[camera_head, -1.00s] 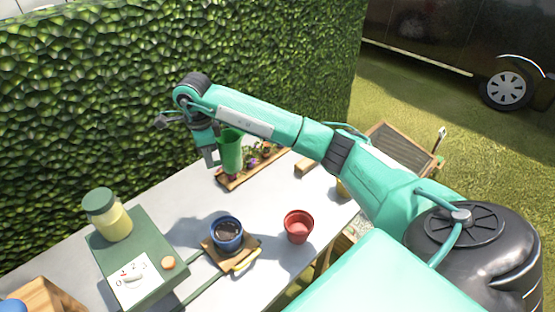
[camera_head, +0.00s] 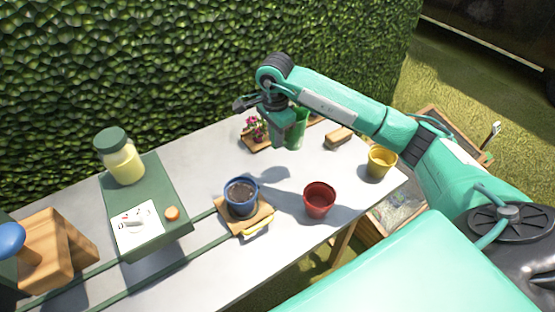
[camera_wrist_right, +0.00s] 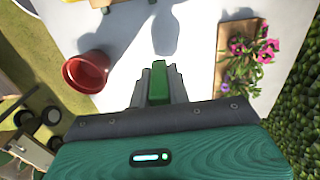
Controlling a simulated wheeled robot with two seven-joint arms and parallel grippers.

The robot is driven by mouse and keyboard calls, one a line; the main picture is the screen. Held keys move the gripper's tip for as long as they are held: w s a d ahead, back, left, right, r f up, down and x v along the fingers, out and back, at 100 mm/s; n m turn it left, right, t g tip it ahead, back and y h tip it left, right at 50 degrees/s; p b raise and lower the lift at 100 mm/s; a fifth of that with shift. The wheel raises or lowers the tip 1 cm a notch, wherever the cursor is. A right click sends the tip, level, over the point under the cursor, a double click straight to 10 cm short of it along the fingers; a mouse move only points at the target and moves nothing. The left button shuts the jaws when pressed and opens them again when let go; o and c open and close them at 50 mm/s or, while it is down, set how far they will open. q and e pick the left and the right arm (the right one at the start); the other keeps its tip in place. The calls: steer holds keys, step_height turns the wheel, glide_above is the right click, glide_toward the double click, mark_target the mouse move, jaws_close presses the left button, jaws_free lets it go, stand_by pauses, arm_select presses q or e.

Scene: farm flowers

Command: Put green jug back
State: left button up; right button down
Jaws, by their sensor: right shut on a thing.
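The green jug (camera_head: 296,128) is in my right gripper (camera_head: 276,140), above the back part of the grey table (camera_head: 325,250), in front of the hedge. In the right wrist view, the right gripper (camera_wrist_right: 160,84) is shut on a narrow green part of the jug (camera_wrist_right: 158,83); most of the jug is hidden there. The jug looks roughly upright and overlaps the planter in the head view. I cannot tell its exact height above the table. My left gripper is not in view.
A planter with pink flowers (camera_head: 255,130) lies left of the jug. A wooden block (camera_head: 338,138), yellow pot (camera_head: 381,162), red pot (camera_head: 319,199) and blue pot (camera_head: 241,197) stand around. A green scale (camera_head: 180,190) with a yellow jar (camera_head: 121,160) is at left.

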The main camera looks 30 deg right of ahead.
step_height(320, 180, down, 6)
steer(key=shift+r+p, duration=0.25)
steer(key=shift+p, duration=0.2)
step_height(320, 180, down, 6)
steer(key=shift+r+p, duration=0.25)
steer(key=shift+p, duration=0.25)
steer(key=shift+f, duration=0.1)
steer(key=shift+f, duration=0.1)
steer(key=c, duration=1.3)
jaws_free()
